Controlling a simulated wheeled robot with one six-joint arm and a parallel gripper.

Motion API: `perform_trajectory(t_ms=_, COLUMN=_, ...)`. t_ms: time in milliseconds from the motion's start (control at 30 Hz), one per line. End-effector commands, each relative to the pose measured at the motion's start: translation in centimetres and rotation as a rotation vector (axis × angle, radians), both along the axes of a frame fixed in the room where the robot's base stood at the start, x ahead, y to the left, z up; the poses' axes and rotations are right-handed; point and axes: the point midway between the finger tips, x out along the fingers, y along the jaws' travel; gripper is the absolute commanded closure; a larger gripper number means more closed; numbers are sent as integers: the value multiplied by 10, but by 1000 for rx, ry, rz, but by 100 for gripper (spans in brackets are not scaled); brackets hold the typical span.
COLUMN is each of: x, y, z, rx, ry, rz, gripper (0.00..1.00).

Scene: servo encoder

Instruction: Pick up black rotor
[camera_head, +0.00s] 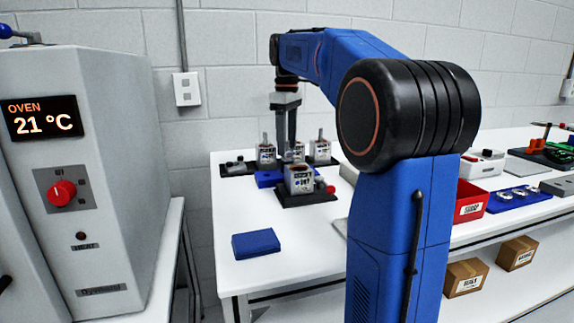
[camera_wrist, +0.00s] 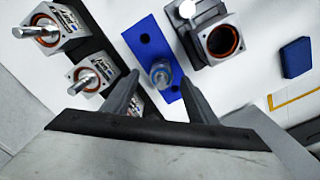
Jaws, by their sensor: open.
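My gripper (camera_head: 287,150) points down over the blue block on the table. In the wrist view my gripper (camera_wrist: 159,79) is open, one finger on each side of a small grey cylindrical part (camera_wrist: 162,73). This part stands at the blue block (camera_wrist: 145,38) and looks like the rotor, though its colour reads grey rather than black. I cannot tell whether the fingers touch it. The blue block also shows in the head view (camera_head: 267,179), where the arm and fingers hide most of the part.
A motor housing with an open, orange-ringed bore (camera_wrist: 222,40) stands close beside the block. Motors with shafts (camera_wrist: 92,78) stand on the other side. A blue box (camera_head: 256,244) lies at the front left, with clear white table around it. A red bin (camera_head: 470,202) is at right.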

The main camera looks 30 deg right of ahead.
Motion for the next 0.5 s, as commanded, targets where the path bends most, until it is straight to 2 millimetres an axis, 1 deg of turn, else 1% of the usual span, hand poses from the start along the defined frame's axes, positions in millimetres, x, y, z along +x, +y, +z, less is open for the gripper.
perform_trajectory(t_ms=67, x=0, y=0, z=-5, rx=0, ry=0, rz=0, gripper=47)
perform_trajectory(t_ms=300, x=-2, y=1, z=-36, rx=1, ry=2, rz=0, gripper=47)
perform_trajectory(t_ms=400, x=-2, y=1, z=-46, rx=0, ry=1, rz=0, gripper=47)
perform_trajectory(t_ms=500, x=-2, y=1, z=-51, rx=1, ry=1, rz=0, gripper=47)
